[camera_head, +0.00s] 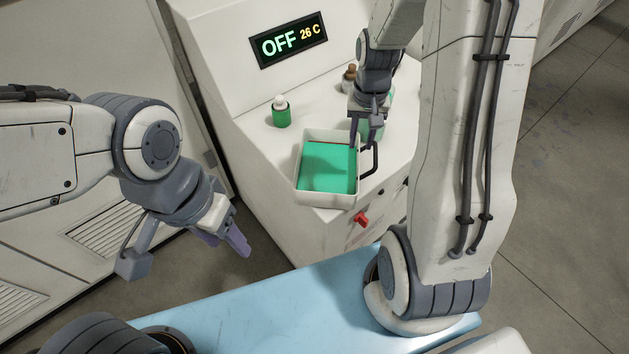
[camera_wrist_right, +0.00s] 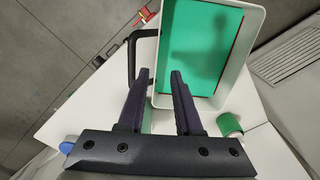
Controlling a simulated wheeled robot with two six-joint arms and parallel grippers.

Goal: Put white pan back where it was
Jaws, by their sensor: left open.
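The white pan (camera_head: 297,187) sits on the white machine's top near its front edge, with a green inside and a thin red strip along one edge. Its black handle (camera_head: 373,163) is on the right side. The pan (camera_wrist_right: 238,60) and handle (camera_wrist_right: 131,55) also show in the right wrist view. My right gripper (camera_head: 364,140) is at the pan's handle-side rim. In the wrist view its fingers (camera_wrist_right: 161,75) are apart, one on each side of the rim in the picture; I cannot tell whether they touch it. My left gripper (camera_head: 232,243) is open and empty, left of the machine.
A green bottle with a white cap (camera_head: 282,113) stands behind the pan. Another green container (camera_head: 376,131) is partly hidden by my right gripper. A brown-capped bottle (camera_head: 350,76) stands farther back. A display (camera_head: 289,39) reads OFF 26 C. A red knob (camera_head: 361,219) is on the machine's front.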

